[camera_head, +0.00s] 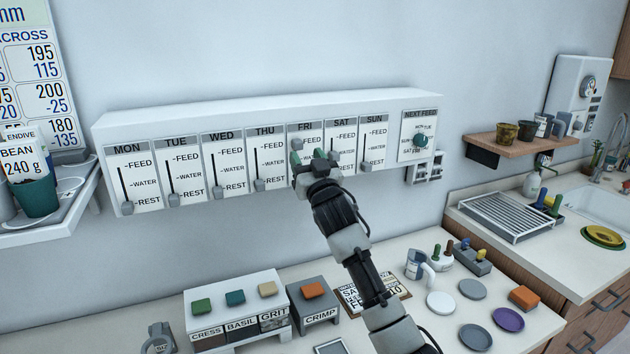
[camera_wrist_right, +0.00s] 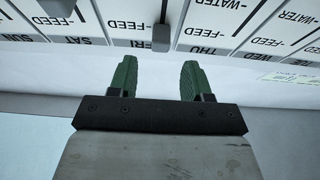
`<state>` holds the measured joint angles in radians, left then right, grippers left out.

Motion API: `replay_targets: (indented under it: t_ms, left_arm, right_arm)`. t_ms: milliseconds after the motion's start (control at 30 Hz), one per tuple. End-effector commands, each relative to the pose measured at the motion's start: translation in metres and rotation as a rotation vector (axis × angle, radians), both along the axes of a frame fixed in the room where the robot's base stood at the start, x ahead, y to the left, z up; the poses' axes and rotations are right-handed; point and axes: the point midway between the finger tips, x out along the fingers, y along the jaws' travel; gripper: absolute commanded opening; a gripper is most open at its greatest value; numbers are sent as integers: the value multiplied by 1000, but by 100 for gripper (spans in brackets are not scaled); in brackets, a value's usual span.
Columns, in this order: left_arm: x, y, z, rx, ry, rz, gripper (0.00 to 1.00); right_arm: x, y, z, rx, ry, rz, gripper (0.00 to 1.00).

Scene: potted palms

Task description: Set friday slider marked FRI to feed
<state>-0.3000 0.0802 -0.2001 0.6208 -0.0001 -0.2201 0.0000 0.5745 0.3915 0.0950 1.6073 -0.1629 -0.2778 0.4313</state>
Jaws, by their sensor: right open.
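The FRI slider knob (camera_head: 297,144) is a small grey block at the FEED end of its slot. It also shows in the right wrist view (camera_wrist_right: 161,38), beside the FEED label, where the picture is upside down. My right gripper (camera_head: 308,158) is in front of the lower FRI panel and hides its WATER and REST marks in the head view. In the wrist view its two green fingers (camera_wrist_right: 157,80) are apart with nothing between them. The knob lies beyond the fingertips, roughly in line with the gap, and looks clear of them. My left gripper is not in view.
The MON (camera_head: 127,208), TUE (camera_head: 174,200), WED (camera_head: 218,192), THU (camera_head: 260,185) and SUN (camera_head: 365,167) knobs sit low, near REST. The SAT knob (camera_head: 334,155) is higher, close beside my gripper. A NEXT FEED dial (camera_head: 420,141) is at the right. Counter items stand below.

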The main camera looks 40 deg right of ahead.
Motion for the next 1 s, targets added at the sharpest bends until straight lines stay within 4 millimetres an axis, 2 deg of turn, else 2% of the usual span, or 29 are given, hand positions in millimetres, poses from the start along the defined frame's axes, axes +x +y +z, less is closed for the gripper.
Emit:
replay_targets:
  t_ms: [33, 200, 400, 1000]
  left_arm:
    - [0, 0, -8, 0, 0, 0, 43]
    - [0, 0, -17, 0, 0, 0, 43]
    - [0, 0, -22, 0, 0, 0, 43]
    - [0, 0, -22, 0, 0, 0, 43]
  right_arm:
    - [-9, 3, -8, -2, 1, 0, 49]
    - [-35, 9, -18, -1, -1, 1, 49]
    - [-52, 12, -23, 0, -1, 0, 49]
    - [-55, 13, -23, 1, -1, 0, 49]
